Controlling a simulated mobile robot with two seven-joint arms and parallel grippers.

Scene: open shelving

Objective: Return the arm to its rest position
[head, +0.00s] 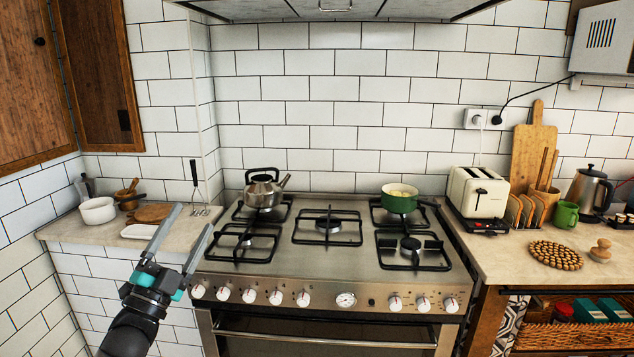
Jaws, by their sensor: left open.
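My left gripper (187,234) comes in from the lower left, in front of the counter's edge and the stove's left side. Its two long grey fingers point up and stand apart, with nothing seen between them. My right gripper does not show in the head view.
A gas stove (325,260) bears a steel kettle (264,190) and a green pot (399,199). The left counter holds a white bowl (98,211), a white tray (140,231) and a whisk (197,192). A toaster (478,193) stands on the right counter (500,260).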

